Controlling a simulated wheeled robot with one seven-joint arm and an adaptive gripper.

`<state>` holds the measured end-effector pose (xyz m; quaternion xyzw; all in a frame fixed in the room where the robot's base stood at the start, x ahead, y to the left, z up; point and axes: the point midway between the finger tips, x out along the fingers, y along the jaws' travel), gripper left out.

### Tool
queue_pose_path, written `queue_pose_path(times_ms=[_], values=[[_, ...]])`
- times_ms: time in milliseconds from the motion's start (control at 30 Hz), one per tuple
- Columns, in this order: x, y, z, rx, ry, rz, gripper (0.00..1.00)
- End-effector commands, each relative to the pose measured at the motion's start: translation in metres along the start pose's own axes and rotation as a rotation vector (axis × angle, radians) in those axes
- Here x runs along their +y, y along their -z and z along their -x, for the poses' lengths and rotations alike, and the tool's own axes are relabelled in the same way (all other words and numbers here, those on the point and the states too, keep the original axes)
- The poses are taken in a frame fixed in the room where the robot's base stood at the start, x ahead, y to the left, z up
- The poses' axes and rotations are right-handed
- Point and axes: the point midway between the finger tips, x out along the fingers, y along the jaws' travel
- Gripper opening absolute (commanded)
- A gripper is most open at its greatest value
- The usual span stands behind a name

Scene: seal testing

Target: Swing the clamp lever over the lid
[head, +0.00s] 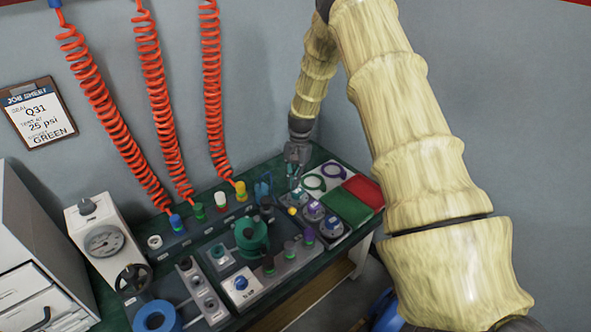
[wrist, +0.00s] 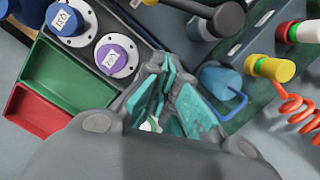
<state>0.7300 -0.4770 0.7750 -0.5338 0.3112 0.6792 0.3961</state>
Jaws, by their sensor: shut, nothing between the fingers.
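The green round test vessel (head: 250,236) stands in the middle of the bench in the head view; I cannot clearly separate its lid from its body. A grey rod with a dark, thick end (wrist: 226,19) crosses the top of the wrist view and looks like the clamp lever. In the head view a small dark end (head: 266,203) beside the vessel seems to be the same part. My gripper (head: 294,176) is at the back right of the bench, beyond the vessel and apart from the lever. Its teal fingers (wrist: 160,80) are shut and empty.
Labelled seal discs (wrist: 117,55) lie close by my gripper, beside a green tray (head: 347,207) and a red tray (head: 364,190). A blue cup-like part (wrist: 220,82) and the yellow hose connector (wrist: 270,68) stand on the other side. A gauge box (head: 103,238) stands at left.

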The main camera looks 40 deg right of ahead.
Motion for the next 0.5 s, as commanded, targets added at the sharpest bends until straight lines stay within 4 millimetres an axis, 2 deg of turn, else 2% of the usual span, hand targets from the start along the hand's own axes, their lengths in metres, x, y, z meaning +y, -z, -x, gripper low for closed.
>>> queue_pose_path(times_ms=[167,333,500], values=[[0.001,0.000,-0.028,0.000,-0.001,-0.001,0.00],[0.000,-0.021,-0.034,-0.001,-0.001,0.000,0.00],[0.001,-0.033,-0.040,0.000,-0.001,-0.001,0.00]])
